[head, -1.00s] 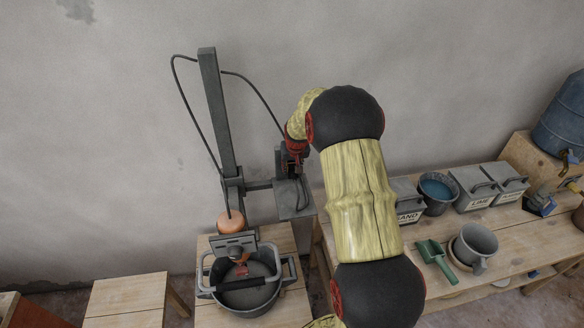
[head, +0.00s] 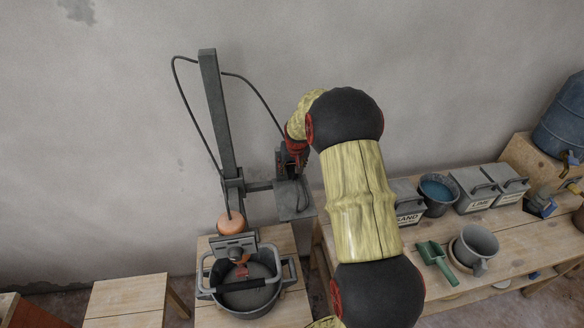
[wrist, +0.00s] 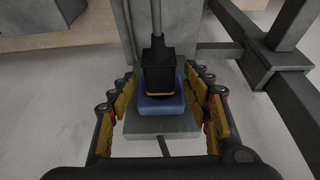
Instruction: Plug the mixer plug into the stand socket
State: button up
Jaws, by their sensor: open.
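In the wrist view the black mixer plug (wrist: 158,68) with an orange band stands upright on the blue stand socket (wrist: 160,106), its cable rising from its top. I cannot tell from this angle how deeply the plug sits. My gripper (wrist: 165,104) is open, with one finger on each side of the plug and socket and a gap at both sides. In the head view my gripper (head: 294,160) is at the small grey shelf of the stand (head: 295,202); the plug and socket are mostly hidden there. The cable (head: 262,97) runs over the stand post (head: 215,110).
A black bucket (head: 284,282) with the mixer stands on a wooden stool below the post. To the right, a wooden bench (head: 412,234) holds grey boxes, a water bucket (head: 441,190), a green scoop (head: 436,257) and a grey pot. An empty stool (head: 125,300) stands left.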

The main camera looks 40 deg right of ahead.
jog(key=v, duration=1.2)
dwell(0.3)
jog(key=s+a+f+g, duration=0.1)
jog(key=s+a+f, duration=0.2)
jog(key=s, duration=0.2)
jog(key=s+a+r+n+t+y+b, duration=0.1)
jog(key=s+a+r, duration=0.4)
jog(key=s+a, duration=0.8)
jog(key=s+a+r+n+t+y+b, duration=0.1)
jog(key=s+a+r+n+b, duration=0.3)
jog(key=s+a, duration=0.8)
jog(key=shift+s+a+r+t+b, duration=0.35)
jog(key=shift+a+r+b, duration=0.2)
jog(key=shift+b, duration=0.5)
